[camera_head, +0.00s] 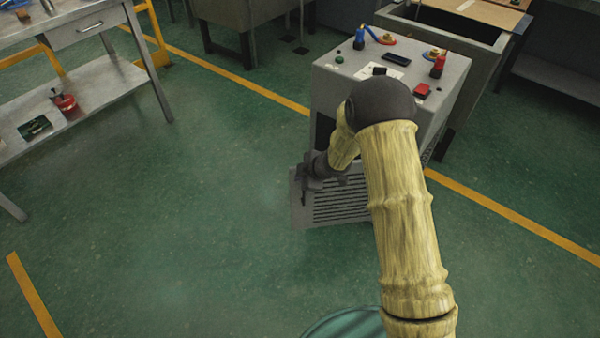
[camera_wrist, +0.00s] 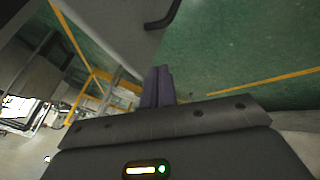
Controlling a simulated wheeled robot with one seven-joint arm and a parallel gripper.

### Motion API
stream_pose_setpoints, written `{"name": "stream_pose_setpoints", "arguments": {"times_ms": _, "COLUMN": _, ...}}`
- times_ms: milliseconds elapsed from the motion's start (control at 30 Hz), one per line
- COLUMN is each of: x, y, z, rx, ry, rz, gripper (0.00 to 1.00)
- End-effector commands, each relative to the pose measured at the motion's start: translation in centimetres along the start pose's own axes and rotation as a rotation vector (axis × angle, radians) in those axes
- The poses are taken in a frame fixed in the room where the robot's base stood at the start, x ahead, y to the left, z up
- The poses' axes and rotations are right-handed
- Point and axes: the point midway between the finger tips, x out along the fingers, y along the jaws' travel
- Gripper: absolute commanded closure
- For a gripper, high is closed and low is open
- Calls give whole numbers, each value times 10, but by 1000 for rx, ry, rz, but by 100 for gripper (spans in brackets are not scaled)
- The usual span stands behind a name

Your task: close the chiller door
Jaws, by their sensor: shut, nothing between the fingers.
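The chiller (camera_head: 335,85) is a grey box standing on the green floor, with fittings and dark and red parts on its top. Its louvred door (camera_head: 342,207) shows low on the front, with its left edge sticking out past the body. A dark gap shows above it, so the door looks open; my arm hides part of it. My gripper (camera_head: 304,190) is at the door's upper left part; I cannot tell whether it touches. In the wrist view my gripper (camera_wrist: 158,74) is shut and empty, with a grey panel and a black handle (camera_wrist: 163,14) above it.
A steel workbench (camera_head: 95,70) with a lower shelf stands at the left. A grey open-topped tank (camera_head: 480,62) stands behind the chiller at the right. Yellow lines (camera_head: 230,78) cross the floor. The floor left of the chiller is clear.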

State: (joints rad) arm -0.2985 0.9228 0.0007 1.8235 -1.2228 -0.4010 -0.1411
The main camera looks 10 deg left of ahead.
Motion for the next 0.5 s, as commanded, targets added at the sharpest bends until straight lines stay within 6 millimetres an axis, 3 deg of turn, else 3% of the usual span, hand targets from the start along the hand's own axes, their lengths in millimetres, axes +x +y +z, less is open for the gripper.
{"name": "stream_pose_setpoints", "arguments": {"times_ms": 200, "x": 8, "y": 16, "z": 0, "rx": -1, "ry": 0, "rz": -1, "gripper": 100}}
{"name": "stream_pose_setpoints", "arguments": {"times_ms": 500, "x": 10, "y": 19, "z": 0, "rx": 0, "ry": 0, "rz": -1, "gripper": 100}}
